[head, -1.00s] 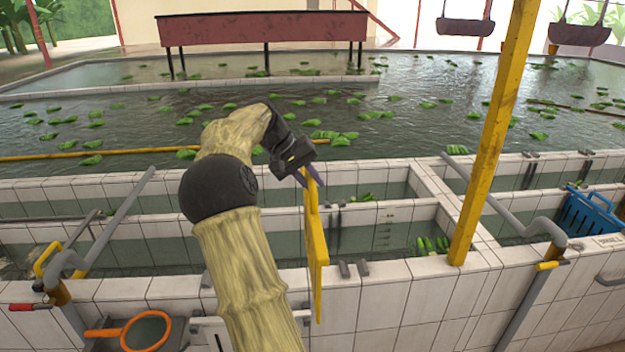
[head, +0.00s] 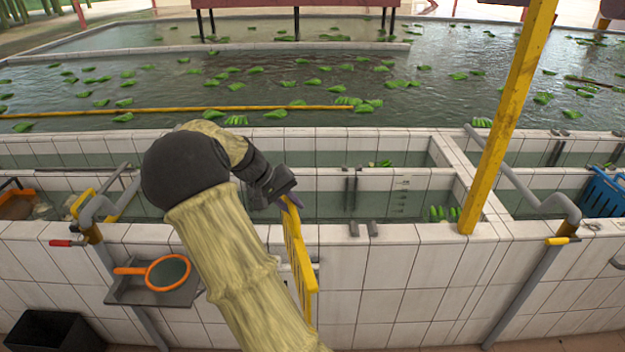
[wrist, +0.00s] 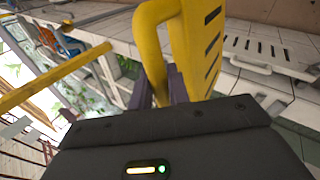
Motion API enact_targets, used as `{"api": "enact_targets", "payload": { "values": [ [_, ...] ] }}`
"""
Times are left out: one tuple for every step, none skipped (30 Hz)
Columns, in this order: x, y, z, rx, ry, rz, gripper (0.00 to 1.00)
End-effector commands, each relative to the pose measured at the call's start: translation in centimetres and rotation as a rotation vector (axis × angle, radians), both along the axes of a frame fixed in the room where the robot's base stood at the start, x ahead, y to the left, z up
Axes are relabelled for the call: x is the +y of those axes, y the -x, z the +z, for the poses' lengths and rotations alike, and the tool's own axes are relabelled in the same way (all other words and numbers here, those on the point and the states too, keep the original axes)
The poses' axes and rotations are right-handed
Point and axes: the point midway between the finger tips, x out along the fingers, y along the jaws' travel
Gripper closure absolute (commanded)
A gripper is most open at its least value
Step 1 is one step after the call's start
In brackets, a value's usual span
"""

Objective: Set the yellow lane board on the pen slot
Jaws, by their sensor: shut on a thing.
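My gripper (head: 287,203) is shut on the top of the yellow lane board (head: 299,268). The board hangs down tilted, in front of the near tiled wall. In the wrist view the board's yellow handle loop (wrist: 160,45) rises between the dark fingers (wrist: 160,92), and its face has several slots. The pen slot appears as dark grey vertical guides (head: 350,194) inside the pen, with a pair of brackets (head: 363,230) on the near wall's top. The board is apart from these guides, to their left and nearer. My arm hides part of the wall.
A grey pipe with a yellow handle (head: 558,240) stands at the right, another (head: 95,215) at the left. A yellow post (head: 505,120) rises right of the slot. An orange net (head: 167,272) lies on a tray at the left. A blue basket (head: 605,193) stands far right.

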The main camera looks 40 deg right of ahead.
Motion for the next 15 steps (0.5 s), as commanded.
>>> {"api": "enact_targets", "payload": {
  "values": [
    [1.4, -0.2, -1.2, 0.005, -0.001, 0.025, 1.00],
    [2.1, -0.4, -1.8, 0.004, -0.001, 0.040, 1.00],
    [3.0, -0.5, -2.7, 0.005, 0.000, 0.055, 1.00],
    [3.7, -0.7, -3.3, 0.004, 0.001, 0.069, 1.00],
    [4.4, -0.8, -4.0, 0.004, 0.000, 0.081, 1.00],
    [5.3, -1.0, -4.8, 0.005, 0.000, 0.100, 1.00],
    [6.0, -1.1, -5.5, 0.005, 0.000, 0.112, 1.00],
    [6.7, -1.2, -6.1, 0.004, 0.000, 0.123, 1.00],
    [7.6, -1.4, -7.0, 0.004, 0.001, 0.142, 1.00],
    [8.3, -1.5, -7.7, 0.005, 0.001, 0.153, 1.00],
    [9.1, -1.7, -8.3, 0.005, 0.000, 0.166, 1.00],
    [10.0, -1.9, -9.2, 0.004, 0.001, 0.184, 1.00],
    [10.7, -2.0, -9.9, 0.004, 0.001, 0.196, 1.00],
    [11.4, -2.1, -10.5, 0.004, 0.001, 0.208, 1.00],
    [12.3, -2.3, -11.4, 0.005, 0.000, 0.225, 1.00]
  ]
}}
